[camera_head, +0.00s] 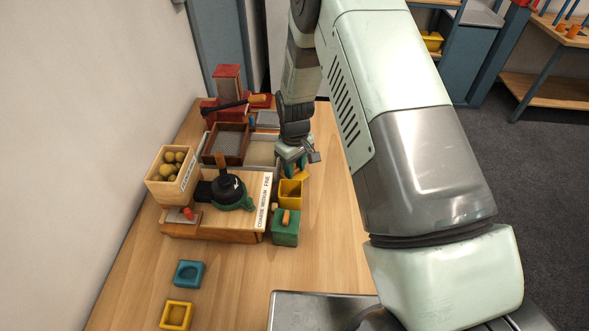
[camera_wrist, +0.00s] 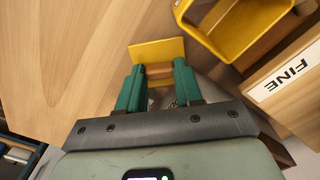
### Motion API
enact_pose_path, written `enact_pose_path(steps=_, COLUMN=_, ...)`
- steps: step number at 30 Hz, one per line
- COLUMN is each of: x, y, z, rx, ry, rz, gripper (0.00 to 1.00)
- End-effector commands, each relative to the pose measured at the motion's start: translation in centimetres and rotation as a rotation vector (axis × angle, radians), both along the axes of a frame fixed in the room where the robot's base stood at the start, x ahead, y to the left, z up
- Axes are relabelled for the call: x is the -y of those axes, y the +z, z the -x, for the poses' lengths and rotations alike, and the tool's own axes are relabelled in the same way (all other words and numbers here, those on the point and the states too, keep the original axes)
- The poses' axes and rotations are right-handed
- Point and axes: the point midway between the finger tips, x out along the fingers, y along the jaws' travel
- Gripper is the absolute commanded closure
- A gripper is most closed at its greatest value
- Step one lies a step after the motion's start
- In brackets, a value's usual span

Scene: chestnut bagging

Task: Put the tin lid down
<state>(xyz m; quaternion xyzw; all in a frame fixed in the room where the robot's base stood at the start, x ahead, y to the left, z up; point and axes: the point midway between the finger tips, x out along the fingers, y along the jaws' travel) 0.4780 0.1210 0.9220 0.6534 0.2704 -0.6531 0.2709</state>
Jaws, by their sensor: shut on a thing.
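The tin lid is a flat yellow plate (camera_wrist: 150,50) with a wooden knob (camera_wrist: 158,71). My gripper (camera_wrist: 158,88) is shut on the knob between its green fingers. In the head view my gripper (camera_head: 290,158) is at the right of the bench setup, with a bit of the yellow lid (camera_head: 301,173) showing below it. The open yellow tin (camera_head: 290,194) stands just in front of the lid. In the wrist view the tin (camera_wrist: 218,45) is at upper right, apart from the lid. I cannot tell whether the lid touches the table.
A green tin (camera_head: 286,234) with a wooden-knobbed lid stands in front of the yellow tin. A wooden station (camera_head: 215,222) marked FINE with a black grinder-like device is to the left. Blue (camera_head: 189,273) and yellow (camera_head: 176,315) trays lie in front. The table right of the tins is clear.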

Motion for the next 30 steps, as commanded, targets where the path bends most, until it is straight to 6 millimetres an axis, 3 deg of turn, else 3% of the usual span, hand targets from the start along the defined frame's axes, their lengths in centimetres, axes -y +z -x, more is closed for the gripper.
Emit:
enact_pose_path(steps=3, x=-0.01, y=-1.44, z=0.06, rx=-0.001, ry=0.001, rz=0.001, gripper=0.94)
enact_pose_path(steps=14, x=-0.01, y=-1.78, z=0.02, rx=0.000, ry=0.001, rz=0.000, gripper=0.94)
enact_pose_path(steps=15, x=-0.01, y=-1.71, z=0.00, rx=0.001, ry=0.001, rz=-0.001, gripper=0.59)
enact_pose_path(steps=19, x=-0.01, y=-1.70, z=0.01, rx=0.000, ry=0.001, rz=0.000, gripper=0.40)
enact_pose_path(steps=30, x=-0.02, y=-1.09, z=-0.01, rx=0.001, ry=0.001, rz=0.000, gripper=0.40)
